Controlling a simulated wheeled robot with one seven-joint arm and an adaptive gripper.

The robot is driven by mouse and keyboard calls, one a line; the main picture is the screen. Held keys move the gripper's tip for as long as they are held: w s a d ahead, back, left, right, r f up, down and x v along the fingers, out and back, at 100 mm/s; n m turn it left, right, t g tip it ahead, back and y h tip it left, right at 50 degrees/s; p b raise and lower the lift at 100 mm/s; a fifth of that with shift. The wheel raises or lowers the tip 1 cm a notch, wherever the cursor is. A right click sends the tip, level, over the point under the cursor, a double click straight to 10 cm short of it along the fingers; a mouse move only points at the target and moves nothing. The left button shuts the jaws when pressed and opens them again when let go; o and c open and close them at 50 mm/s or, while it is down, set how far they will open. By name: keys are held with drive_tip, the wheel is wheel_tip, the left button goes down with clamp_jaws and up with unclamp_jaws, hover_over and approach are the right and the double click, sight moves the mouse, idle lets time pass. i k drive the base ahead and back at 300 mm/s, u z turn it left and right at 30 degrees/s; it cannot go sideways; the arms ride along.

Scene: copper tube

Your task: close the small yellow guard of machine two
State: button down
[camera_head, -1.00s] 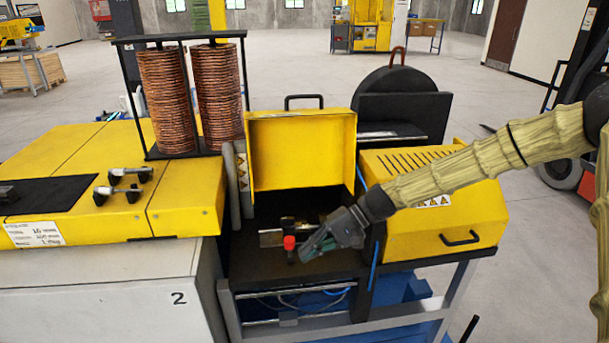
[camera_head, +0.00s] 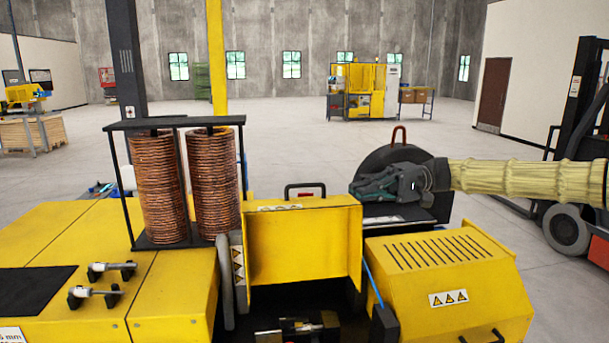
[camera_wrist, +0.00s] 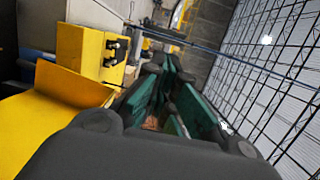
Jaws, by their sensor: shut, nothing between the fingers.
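The small yellow guard (camera_head: 305,243) of machine two stands open, its lid raised upright with a black handle (camera_head: 304,188) on its top edge. The dark opening below it shows metal parts (camera_head: 300,326). My gripper (camera_head: 358,187) is shut and empty. In the head view it appears above and right of the guard's top edge, in front of the black round part, and looks apart from the guard. The wrist view shows the green-padded fingers (camera_wrist: 165,105) and a yellow panel (camera_wrist: 50,115) at left, probably the guard.
Two copper coils (camera_head: 188,185) stand in a black frame left of the guard. A slotted yellow cover (camera_head: 450,270) is at right. The black round part (camera_head: 395,160) is behind my gripper. A forklift (camera_head: 575,190) stands at far right.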

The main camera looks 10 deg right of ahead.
sight(287, 239)
drive_tip(key=i, duration=1.2)
